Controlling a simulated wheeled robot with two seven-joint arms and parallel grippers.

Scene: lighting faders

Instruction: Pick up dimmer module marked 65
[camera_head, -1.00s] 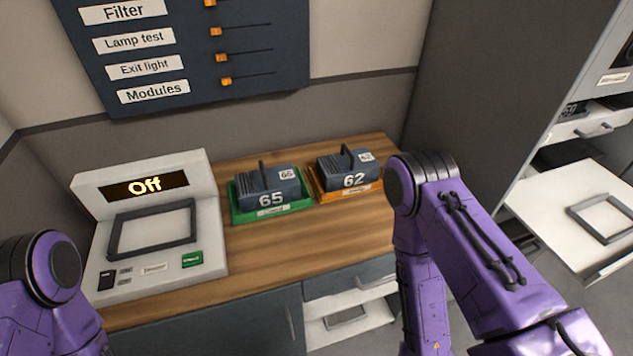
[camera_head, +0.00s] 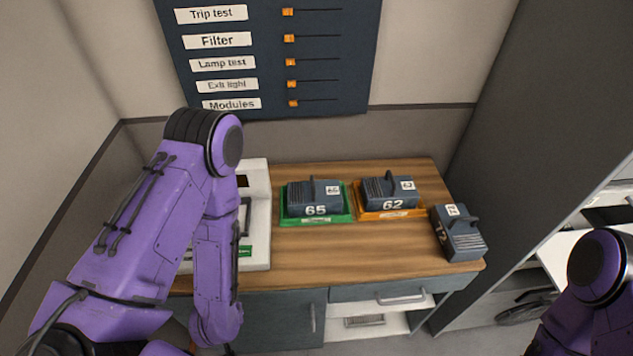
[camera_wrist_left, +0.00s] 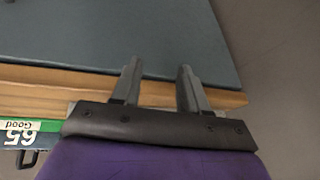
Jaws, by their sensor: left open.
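The dimmer module marked 65 (camera_head: 313,198) is a dark blue-grey block with a handle on top. It sits in a green tray (camera_head: 343,216) on the wooden worktop. In the left wrist view part of the green tray (camera_wrist_left: 52,126), labelled "Good", and an inverted 65 (camera_wrist_left: 18,138) show at the lower left. My left gripper (camera_wrist_left: 156,76) is open and empty, by the worktop's front edge and apart from the module. In the head view my left arm bends down in front of the worktop, with its gripper mostly out of sight. My right gripper is out of view.
Module 62 (camera_head: 392,193) sits in an orange tray (camera_head: 361,213) to the right. Module 72 (camera_head: 459,238) stands near the worktop's right end. A white console (camera_head: 257,220) is partly hidden behind my left arm. Bare worktop (camera_head: 350,250) lies in front of the trays.

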